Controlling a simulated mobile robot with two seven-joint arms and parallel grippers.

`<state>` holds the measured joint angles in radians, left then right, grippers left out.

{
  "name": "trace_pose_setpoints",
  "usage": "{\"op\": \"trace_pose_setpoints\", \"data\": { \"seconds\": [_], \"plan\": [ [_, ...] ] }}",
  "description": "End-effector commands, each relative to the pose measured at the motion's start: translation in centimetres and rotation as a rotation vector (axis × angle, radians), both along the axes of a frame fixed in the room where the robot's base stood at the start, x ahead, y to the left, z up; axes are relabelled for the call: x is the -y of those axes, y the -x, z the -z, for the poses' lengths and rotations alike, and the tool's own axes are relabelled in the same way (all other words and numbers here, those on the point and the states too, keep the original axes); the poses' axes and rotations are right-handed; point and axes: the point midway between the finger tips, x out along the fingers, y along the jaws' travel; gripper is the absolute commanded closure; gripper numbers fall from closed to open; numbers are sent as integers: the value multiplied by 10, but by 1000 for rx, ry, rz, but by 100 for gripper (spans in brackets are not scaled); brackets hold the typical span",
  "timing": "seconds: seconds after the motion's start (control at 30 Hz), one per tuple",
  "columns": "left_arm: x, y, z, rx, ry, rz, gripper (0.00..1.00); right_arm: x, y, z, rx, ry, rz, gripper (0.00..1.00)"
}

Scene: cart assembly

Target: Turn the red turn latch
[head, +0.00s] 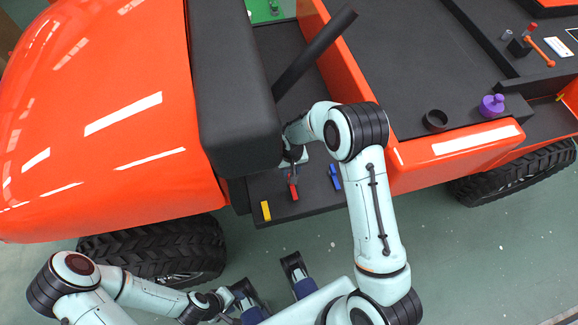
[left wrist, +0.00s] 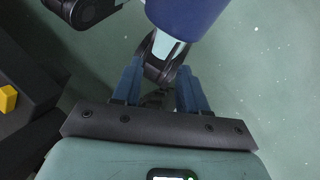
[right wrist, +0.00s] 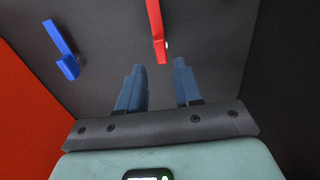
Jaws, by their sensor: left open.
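The red turn latch (head: 293,191) stands on the dark panel between the yellow latch and the blue latch. In the right wrist view the red latch (right wrist: 156,30) is a long bar whose near end lies just ahead of the gap between my right fingers. My right gripper (right wrist: 160,84) is open, empty and close to the latch, with no contact visible. In the head view the right gripper is mostly hidden by its own arm and the black seat. My left gripper (head: 268,284) is open and empty, low over the floor beside the vehicle; its fingers also show in the left wrist view (left wrist: 155,88).
A blue latch (head: 335,177) is right of the red one, a yellow latch (head: 266,211) left. The black seat (head: 235,90) and a dark slanted bar (head: 315,52) crowd the right arm. A purple knob (head: 492,104) and black ring (head: 435,120) sit right. Green floor (head: 450,260) is free.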

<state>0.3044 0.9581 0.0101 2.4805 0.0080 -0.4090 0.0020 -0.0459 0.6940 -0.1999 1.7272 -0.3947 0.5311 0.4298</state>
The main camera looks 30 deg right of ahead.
Motion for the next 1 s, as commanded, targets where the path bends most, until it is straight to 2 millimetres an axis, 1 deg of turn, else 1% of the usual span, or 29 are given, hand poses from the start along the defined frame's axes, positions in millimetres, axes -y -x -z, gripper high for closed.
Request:
{"op": "trace_pose_setpoints", "data": {
  "seconds": [0.03, 0.3, 0.43, 0.57, 0.6, 0.7, 0.87, 0.93, 1.0],
  "plan": [
    [0, -1, 6, 4, -1, -1, 57, 0, 1, 10, -2, 0, 0, 66],
    [-1, -11, 27, 37, -6, -9, 57, 0, 1, 48, -3, 0, 0, 66],
    [-2, -18, 36, 59, -13, -15, 57, 0, 0, 61, -1, 0, 0, 66],
    [-3, -21, 39, 69, -16, -18, 57, 0, 0, 66, 0, -1, 0, 66],
    [-3, -22, 39, 70, -16, -19, 57, 0, 0, 66, 0, -1, 0, 69],
    [-3, -21, 38, 70, -16, -19, 57, 0, 0, 64, 0, -1, 0, 100],
    [-3, -21, 38, 69, -16, -18, 57, 0, 0, 64, 0, 0, 22, 100],
    [-3, -20, 37, 66, -14, -17, 57, -1, 0, 63, 1, 1, 159, 100],
    [-3, -20, 37, 66, -14, -17, 57, -1, -1, 63, 2, 1, 357, 100]
  ]
}}
